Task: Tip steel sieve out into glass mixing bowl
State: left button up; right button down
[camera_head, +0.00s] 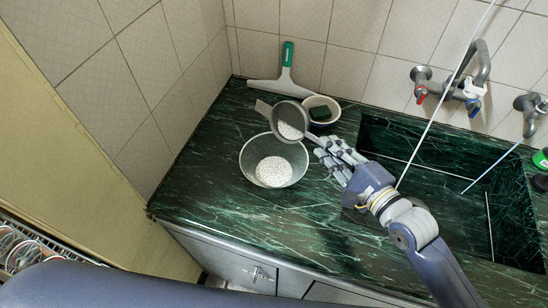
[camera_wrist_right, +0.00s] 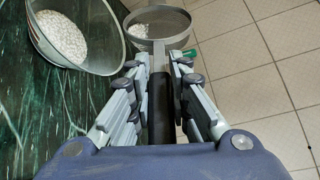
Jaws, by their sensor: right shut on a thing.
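The steel sieve (camera_head: 287,112) is held tilted above the back edge of the glass mixing bowl (camera_head: 299,166). White granules lie in the sieve's lower side. A larger pile of white granules (camera_head: 273,171) lies in the bowl, which stands upright on the counter. My right gripper (camera_head: 328,150) is shut on the sieve's dark handle, right of the bowl. In the right wrist view the sieve (camera_wrist_right: 172,22) is beyond the fingers (camera_wrist_right: 160,72), with the bowl (camera_wrist_right: 106,40) to its left. My left gripper is not in view.
A pale container (camera_head: 331,103) with a dark green item stands behind the sieve. A green-handled squeegee (camera_head: 286,75) leans on the tiled wall. A sink (camera_head: 430,165) with taps (camera_head: 452,82) is at the right. The green counter (camera_head: 225,200) is clear in front of the bowl.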

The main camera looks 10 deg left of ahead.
jog(key=shift+s+n+b, duration=0.15)
jog(key=shift+n+b, duration=0.15)
jog(key=shift+b, duration=0.3)
jog(key=shift+a, duration=0.1)
jog(key=shift+s+r, duration=0.1)
jog(key=shift+a, duration=0.1)
jog(key=shift+s+a+n+t, duration=0.25)
jog(key=shift+s+n, duration=0.15)
jog(key=shift+s, duration=0.05)
jog(key=shift+s+a+n+t, duration=0.25)
jog(key=shift+s+n, duration=0.15)
jog(key=shift+s, duration=0.05)
jog(key=shift+s+a+n+t+y+b, duration=0.25)
jog(key=shift+s+n+y+b, duration=0.15)
jog(key=shift+n, duration=0.4)
jog(key=shift+s+a+n+t+y+b, duration=0.2)
jog(key=shift+n+b, duration=0.25)
jog(key=shift+n, duration=0.35)
dwell(0.8)
jog(key=shift+s+a+f+n+t+y+b, duration=0.3)
jog(key=shift+n+b, duration=0.25)
jog(key=shift+n, duration=0.35)
jog(key=shift+s+a+f+n+t+y+b, duration=0.15)
jog(key=shift+s+n+y+b, duration=0.35)
jog(key=shift+n, duration=0.4)
dwell(0.9)
